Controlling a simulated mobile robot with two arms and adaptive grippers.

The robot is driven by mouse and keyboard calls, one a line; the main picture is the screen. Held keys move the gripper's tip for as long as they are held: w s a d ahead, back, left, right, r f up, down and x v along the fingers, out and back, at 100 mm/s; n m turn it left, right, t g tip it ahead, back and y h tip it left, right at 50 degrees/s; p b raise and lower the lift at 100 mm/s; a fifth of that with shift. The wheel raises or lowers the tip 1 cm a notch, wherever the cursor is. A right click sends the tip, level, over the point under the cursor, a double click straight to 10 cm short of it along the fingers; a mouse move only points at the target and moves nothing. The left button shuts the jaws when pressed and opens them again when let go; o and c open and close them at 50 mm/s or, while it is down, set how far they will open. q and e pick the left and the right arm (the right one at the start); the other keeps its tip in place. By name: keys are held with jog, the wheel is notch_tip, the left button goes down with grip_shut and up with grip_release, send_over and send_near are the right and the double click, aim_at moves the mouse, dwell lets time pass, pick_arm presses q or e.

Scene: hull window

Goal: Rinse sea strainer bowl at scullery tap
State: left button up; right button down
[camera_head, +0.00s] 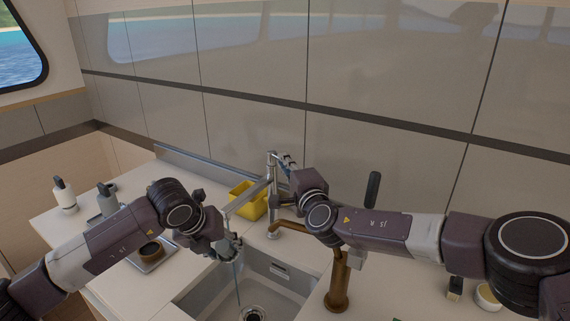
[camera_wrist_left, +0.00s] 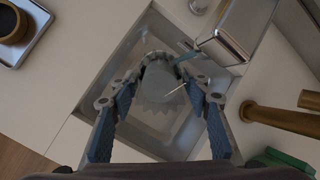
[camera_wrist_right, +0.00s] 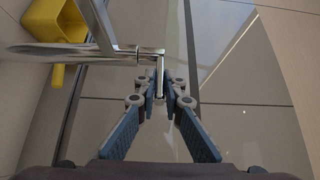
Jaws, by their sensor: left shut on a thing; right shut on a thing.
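The grey strainer bowl (camera_wrist_left: 160,88) is between the fingers of my left gripper (camera_wrist_left: 158,68), which is shut on it above the sink. In the head view my left gripper (camera_head: 232,249) hides most of the bowl. The chrome tap (camera_head: 252,198) reaches over the sink (camera_head: 205,295), its spout close to the bowl. A thin bluish stream (camera_head: 239,285) shows below my left gripper, above the drain. My right gripper (camera_wrist_right: 160,88) is shut on the thin metal tap lever (camera_wrist_right: 160,70); it also shows in the head view (camera_head: 287,166).
A yellow caddy (camera_head: 246,197) stands behind the sink. A brass tap (camera_head: 338,282) rises at its right. A small white dish (camera_head: 487,296) is at right.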

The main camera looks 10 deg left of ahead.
jog(key=shift+w+d+n+g+y, duration=0.25)
jog(key=shift+n+g+y, duration=0.3)
jog(key=shift+y, duration=0.25)
jog(key=c, duration=2)
grip_release()
jog(key=shift+c, duration=0.2)
jog(key=shift+s, duration=0.1)
jog(key=v, duration=0.7)
jog(key=shift+s+d, duration=0.1)
jog(key=shift+d, duration=0.05)
